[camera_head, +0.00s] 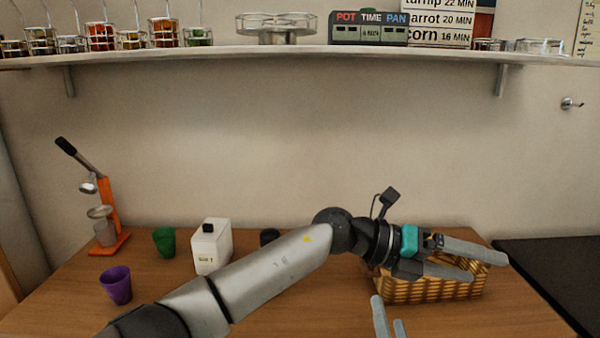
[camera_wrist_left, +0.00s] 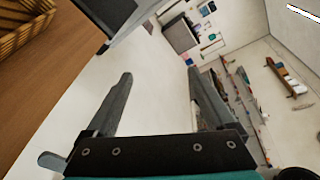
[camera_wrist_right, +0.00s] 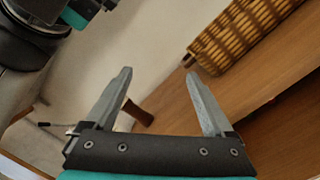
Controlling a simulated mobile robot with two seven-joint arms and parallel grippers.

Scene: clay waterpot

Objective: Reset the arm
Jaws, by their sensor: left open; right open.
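My left arm reaches across the table from the lower left in the head view. My left gripper (camera_head: 490,262) is open and empty, in front of and over the wicker basket (camera_head: 432,290). Its two open fingers also show in the left wrist view (camera_wrist_left: 160,95), with nothing between them. My right gripper (camera_head: 388,318) shows only its fingertips at the bottom edge of the head view. In the right wrist view it is open and empty (camera_wrist_right: 160,90), with the basket (camera_wrist_right: 235,40) beyond its fingers.
On the wooden table (camera_head: 240,300) stand a purple cup (camera_head: 116,285), a green cup (camera_head: 164,242), a white canister (camera_head: 211,248) and an orange juicer press (camera_head: 108,215). A shelf (camera_head: 300,55) with jars runs along the wall above. A dark surface (camera_head: 560,270) lies at right.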

